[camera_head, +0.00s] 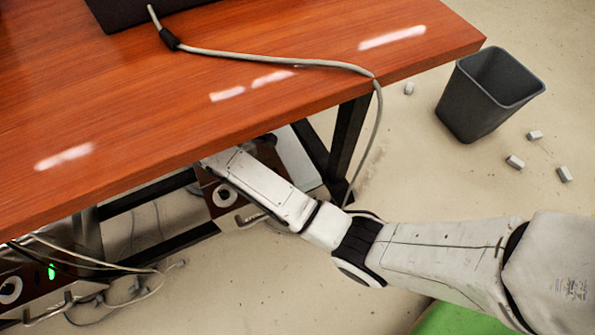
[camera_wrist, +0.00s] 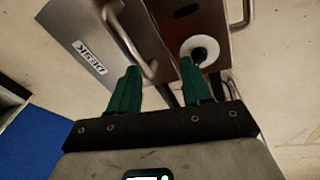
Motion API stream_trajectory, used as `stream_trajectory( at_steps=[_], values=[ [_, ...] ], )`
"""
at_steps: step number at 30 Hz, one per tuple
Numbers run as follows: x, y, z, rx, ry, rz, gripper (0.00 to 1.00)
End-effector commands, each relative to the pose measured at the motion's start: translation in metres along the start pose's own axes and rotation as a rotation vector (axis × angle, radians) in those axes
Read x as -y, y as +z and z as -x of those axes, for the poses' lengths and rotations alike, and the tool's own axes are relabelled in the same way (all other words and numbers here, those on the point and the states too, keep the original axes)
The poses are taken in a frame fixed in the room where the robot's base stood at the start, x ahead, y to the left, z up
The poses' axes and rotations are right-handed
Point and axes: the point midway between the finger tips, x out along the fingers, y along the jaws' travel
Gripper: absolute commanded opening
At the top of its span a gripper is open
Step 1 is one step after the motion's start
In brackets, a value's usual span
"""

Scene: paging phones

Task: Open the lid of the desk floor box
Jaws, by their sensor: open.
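In the wrist view, a grey metal panel (camera_wrist: 75,28) with a white "DESK" label (camera_wrist: 88,57) fills the upper left. A bent metal handle (camera_wrist: 130,42) stands out from it. A brown box face with a white ring (camera_wrist: 200,49) is to its right. My gripper (camera_wrist: 160,66) is open, with two green fingers spread apart; the handle's near end shows between them, contact unclear. In the head view, a brown box (camera_head: 217,208) with a white ring is under the desk, partly covered by my forearm; my gripper is hidden there.
The wooden desk (camera_head: 250,105) overhangs the box, with a black leg (camera_head: 348,135) to the right. Another box with a green light (camera_head: 51,272) and loose cables is at lower left. A grey bin (camera_head: 487,95) and several small pale blocks lie on open floor.

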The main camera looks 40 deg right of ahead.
Motion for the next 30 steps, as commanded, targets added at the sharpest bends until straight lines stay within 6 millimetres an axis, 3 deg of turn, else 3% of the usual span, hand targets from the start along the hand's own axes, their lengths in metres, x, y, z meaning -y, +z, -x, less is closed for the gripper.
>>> stream_trajectory(
  at_steps=[15,30],
  values=[
    [0.058,0.07,0.027,-0.095,0.028,-0.436,0.48],
    [0.09,0.126,0.077,-0.127,0.055,-0.728,0.48]
  ],
)
